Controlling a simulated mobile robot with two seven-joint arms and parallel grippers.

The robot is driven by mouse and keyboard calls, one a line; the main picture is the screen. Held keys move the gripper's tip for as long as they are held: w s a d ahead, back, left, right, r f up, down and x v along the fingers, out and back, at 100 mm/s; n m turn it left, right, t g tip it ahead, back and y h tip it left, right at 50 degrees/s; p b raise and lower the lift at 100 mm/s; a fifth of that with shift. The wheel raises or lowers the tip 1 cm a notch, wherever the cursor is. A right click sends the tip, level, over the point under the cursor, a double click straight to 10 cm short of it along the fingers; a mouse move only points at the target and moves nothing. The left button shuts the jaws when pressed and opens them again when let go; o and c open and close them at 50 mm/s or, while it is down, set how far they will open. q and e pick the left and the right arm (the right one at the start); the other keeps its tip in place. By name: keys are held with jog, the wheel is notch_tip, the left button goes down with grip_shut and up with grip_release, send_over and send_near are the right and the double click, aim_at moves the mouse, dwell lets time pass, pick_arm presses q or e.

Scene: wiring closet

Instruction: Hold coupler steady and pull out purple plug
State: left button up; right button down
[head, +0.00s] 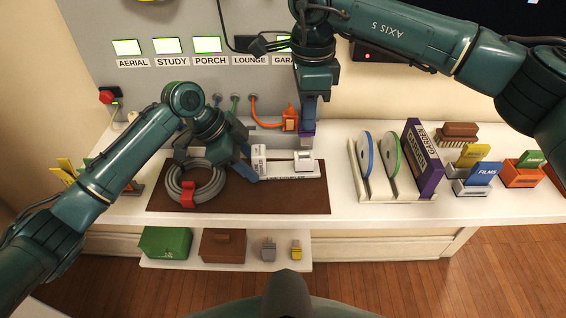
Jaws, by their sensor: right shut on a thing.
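The white coupler base (290,172) lies on the brown mat, with lettering along its front edge. A white upright block (259,155) stands at its left end and another white block (303,161) at its right. My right gripper (308,130) points down above the right block and is shut on the purple plug (307,141). Only a small part of the plug shows, and I cannot tell whether it still touches the coupler. My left gripper (247,168) is low at the left end of the coupler; its fingertips are partly hidden, so its grip on it is unclear.
A grey cable coil (176,187) with a red tie lies on the mat (250,203) at left. An orange plug (290,119) on an orange cable is behind the coupler. A reel rack (390,189) and purple box (424,160) stand to the right.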

pick_arm(q)
jog(key=o, duration=0.5)
jog(key=shift+c, duration=0.2)
jog(key=v, duration=1.2)
